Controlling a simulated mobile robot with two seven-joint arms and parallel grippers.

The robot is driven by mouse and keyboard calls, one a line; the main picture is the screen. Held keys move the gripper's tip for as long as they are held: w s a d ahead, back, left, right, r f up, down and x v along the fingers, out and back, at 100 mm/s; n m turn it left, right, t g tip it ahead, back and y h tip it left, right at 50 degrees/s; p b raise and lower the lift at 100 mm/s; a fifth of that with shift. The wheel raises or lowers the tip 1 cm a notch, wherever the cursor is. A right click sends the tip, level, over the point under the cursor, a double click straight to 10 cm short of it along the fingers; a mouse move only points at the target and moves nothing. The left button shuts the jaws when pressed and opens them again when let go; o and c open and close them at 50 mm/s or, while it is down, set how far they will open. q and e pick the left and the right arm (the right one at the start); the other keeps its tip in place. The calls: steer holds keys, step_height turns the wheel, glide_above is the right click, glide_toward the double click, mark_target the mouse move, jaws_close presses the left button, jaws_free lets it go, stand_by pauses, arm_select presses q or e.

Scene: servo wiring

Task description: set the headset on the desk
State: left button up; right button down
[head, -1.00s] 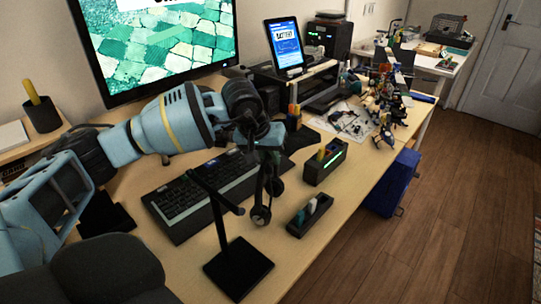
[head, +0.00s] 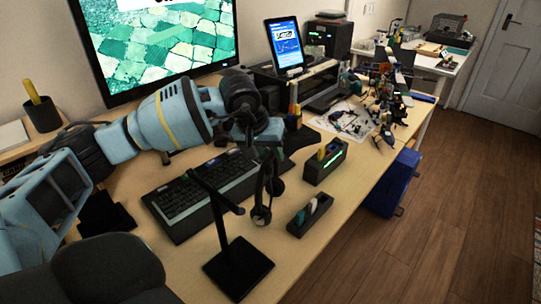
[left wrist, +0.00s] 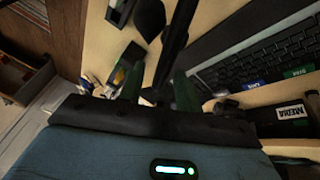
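The black headset (head: 261,214) is right of the stand in the head view, with its band up and its ear cups low, at or just above the desk (head: 185,262). My left gripper (head: 265,160) is at the top of the band. In the left wrist view its fingers (left wrist: 158,92) look spread, with the dark band between them and a strip of desk showing beside it. The ear cups (left wrist: 150,18) show beyond. Whether a finger touches the band is hidden. My right gripper is not in view.
A black headset stand (head: 238,268) is close left of the headset. A keyboard (head: 195,195) lies behind, and a small dark tray (head: 310,214) and a pen box (head: 325,162) are to the right. A monitor (head: 160,45) stands at the back. The desk's front edge is near.

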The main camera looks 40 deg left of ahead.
arm_select(q)
steer(key=v, duration=1)
steer(key=shift+r, duration=0.3)
steer(key=shift+s+f, duration=0.1)
steer(key=shift+s, duration=0.1)
